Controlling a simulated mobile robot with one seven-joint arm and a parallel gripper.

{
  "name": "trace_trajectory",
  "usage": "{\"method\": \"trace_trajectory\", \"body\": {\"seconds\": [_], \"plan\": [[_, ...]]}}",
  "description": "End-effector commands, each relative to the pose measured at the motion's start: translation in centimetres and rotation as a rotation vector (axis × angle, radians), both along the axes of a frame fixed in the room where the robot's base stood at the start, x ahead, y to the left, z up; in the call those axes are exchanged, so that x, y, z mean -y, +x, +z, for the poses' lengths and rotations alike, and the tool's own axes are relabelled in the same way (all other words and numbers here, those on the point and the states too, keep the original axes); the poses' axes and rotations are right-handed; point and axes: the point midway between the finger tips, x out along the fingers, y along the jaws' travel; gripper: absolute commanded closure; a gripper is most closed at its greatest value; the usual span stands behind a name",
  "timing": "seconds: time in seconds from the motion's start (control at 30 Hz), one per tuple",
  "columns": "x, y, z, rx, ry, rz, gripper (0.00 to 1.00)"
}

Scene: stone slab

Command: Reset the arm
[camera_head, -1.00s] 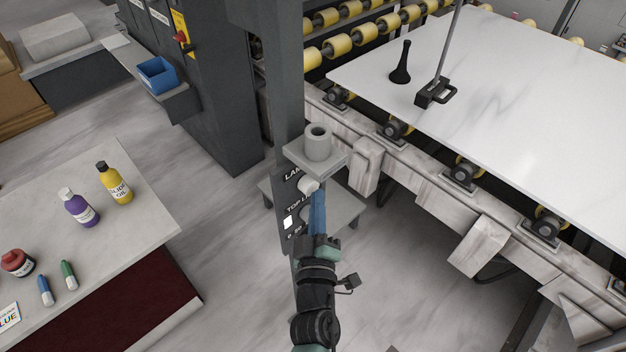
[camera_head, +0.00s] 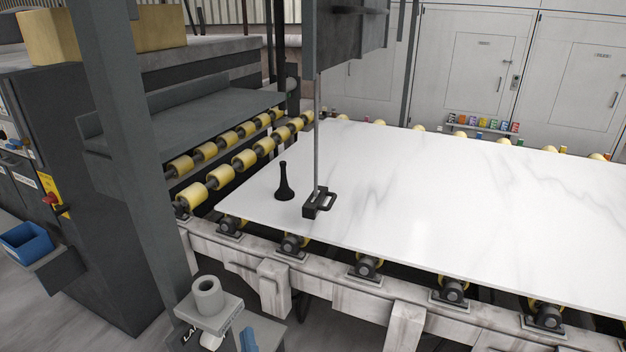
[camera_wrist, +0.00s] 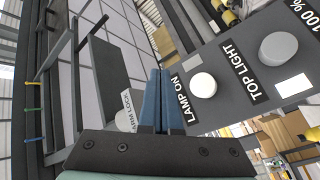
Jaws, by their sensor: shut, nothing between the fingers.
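My gripper (camera_wrist: 161,80) shows in the wrist view as two blue fingers pressed together, with nothing between them. The fingertips point alongside a grey control panel (camera_wrist: 232,62). The panel has a white round button (camera_wrist: 203,85) labelled LAMP ON and a grey knob (camera_wrist: 281,49) labelled TOP LIGHT. The button is just right of the fingers in the picture; a gap shows between them. In the head view only a small blue piece of my gripper (camera_head: 249,341) shows at the bottom edge, and the rest of my arm is out of frame.
A grey post (camera_head: 135,150) stands at left, beside a small shelf with a grey cylinder (camera_head: 208,297). A blue bin (camera_head: 27,243) is far left.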

Motion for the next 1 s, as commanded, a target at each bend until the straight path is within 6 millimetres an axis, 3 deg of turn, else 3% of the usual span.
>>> {"method": "trace_trajectory", "body": {"seconds": [0.13,0.3,0.47,0.6,0.7,0.8,1.0], "plan": [[3.3,3.6,8.8,0.11,0.129,-0.106,1.0],[7.9,4.8,20.9,0.235,0.341,-0.198,1.0],[11.7,1.8,32.2,0.35,0.563,-0.2,1.0],[13.6,-3.6,40.2,0.431,0.729,-0.126,1.0],[14.0,-7.5,43.8,0.47,0.801,-0.057,1.0],[14.0,-10.4,45.8,0.491,0.838,-0.002,1.0],[13.8,-12.2,47.0,0.499,0.855,0.034,1.0]]}}
